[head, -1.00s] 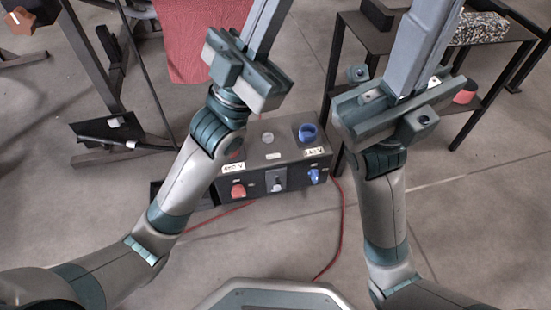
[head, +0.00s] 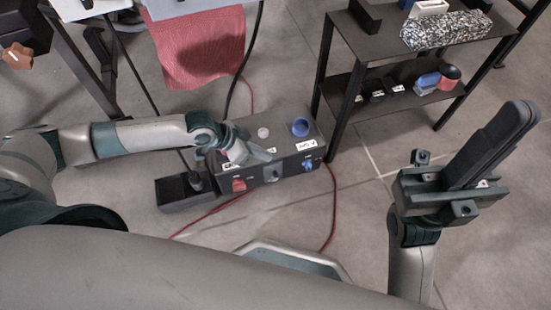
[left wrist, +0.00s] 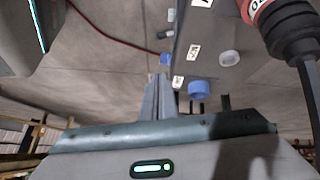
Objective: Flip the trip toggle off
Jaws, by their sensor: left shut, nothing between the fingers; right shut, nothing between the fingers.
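A dark control box (head: 290,150) stands on the floor in the head view. Its front carries a grey toggle (head: 273,174) on a plate, between a red knob (head: 239,185) and a blue knob (head: 308,164). My left gripper (head: 268,155) is at the box's upper front edge, just above the toggle; contact cannot be told. In the left wrist view its shut fingers (left wrist: 160,97) point towards the box (left wrist: 212,32), near the blue knob (left wrist: 165,59). Whether the toggle is up or down is too small to tell. My right gripper (head: 525,112) is shut, empty and far right of the box.
The box top has a blue ring (head: 300,126) and a white button (head: 263,132). A large red and black plug (left wrist: 288,28) shows in the left wrist view. A black tray (head: 180,195) lies left of the box. A dark shelf (head: 390,45) stands at right; red cables cross the floor.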

